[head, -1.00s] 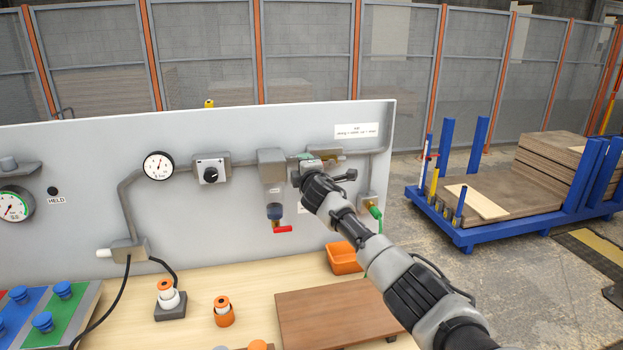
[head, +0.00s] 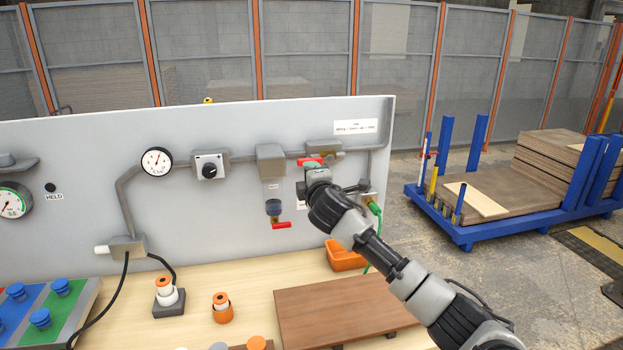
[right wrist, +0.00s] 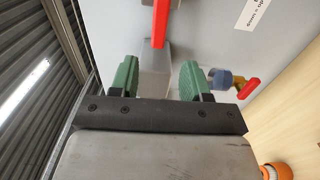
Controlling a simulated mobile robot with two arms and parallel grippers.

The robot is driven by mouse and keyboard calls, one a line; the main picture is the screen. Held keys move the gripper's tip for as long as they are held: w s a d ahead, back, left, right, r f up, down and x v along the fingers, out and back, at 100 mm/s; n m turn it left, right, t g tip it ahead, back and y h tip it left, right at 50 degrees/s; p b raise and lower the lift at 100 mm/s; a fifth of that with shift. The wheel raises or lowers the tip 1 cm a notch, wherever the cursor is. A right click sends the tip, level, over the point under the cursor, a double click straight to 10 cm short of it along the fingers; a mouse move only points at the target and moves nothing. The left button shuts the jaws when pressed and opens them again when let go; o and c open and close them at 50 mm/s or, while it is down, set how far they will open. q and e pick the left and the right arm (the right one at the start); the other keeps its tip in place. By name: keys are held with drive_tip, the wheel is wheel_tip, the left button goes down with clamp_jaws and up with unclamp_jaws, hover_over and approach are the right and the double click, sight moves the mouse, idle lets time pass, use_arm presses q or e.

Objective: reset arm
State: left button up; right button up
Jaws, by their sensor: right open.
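My right gripper (head: 314,172) is in front of the grey wall panel (head: 80,170), just below a red lever (head: 310,161) on the pipe. In the right wrist view the right gripper (right wrist: 158,80) shows two green fingers spread apart with nothing between them. The red lever (right wrist: 160,22) stands beyond the fingertips, apart from them. My left gripper is in neither view. In the head view the right fingers are mostly hidden behind the wrist.
A lower red valve handle (head: 282,225) and a green hose fitting (head: 375,208) lie near the arm. Below are an orange bin (head: 344,258), a brown board (head: 345,310) and orange-white parts (head: 166,292) on the bench. A blue cart (head: 478,232) stands right.

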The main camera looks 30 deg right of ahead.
idle(0.3)
drive_tip(key=s+a+f+m+g+y, duration=0.1)
drive_tip(key=s+a+f+m+g, duration=0.1)
drive_tip(key=s+a+f, duration=0.4)
drive_tip(key=s+a+f+m+g, duration=0.1)
drive_tip(key=s+f+m+g, duration=0.1)
drive_tip(key=s+f, duration=0.45)
drive_tip(key=s+a+f+m+g+y, duration=0.15)
drive_tip(key=s+a+f, duration=0.25)
drive_tip(key=f, duration=0.5)
drive_tip(key=s+a+f+m+g+y, duration=0.1)
drive_tip(key=s+f+m+g, duration=0.15)
drive_tip(key=s, duration=0.75)
drive_tip(key=s+a+f+m+g, duration=0.1)
drive_tip(key=s+f+m+g, duration=0.15)
drive_tip(key=s, duration=0.85)
drive_tip(key=s+a+f+m+g+y, duration=0.1)
drive_tip(key=s+f+m+g, duration=0.2)
drive_tip(key=s, duration=0.7)
wheel_tip(320, 180, down, 25)
drive_tip(key=s+g, duration=0.1)
drive_tip(key=g, duration=0.1)
drive_tip(key=s+d+f+g, duration=0.1)
drive_tip(key=s+d+f, duration=0.1)
drive_tip(key=s+f, duration=1.4)
drive_tip(key=shift+s+d+f, duration=0.3)
drive_tip(key=shift+d, duration=0.05)
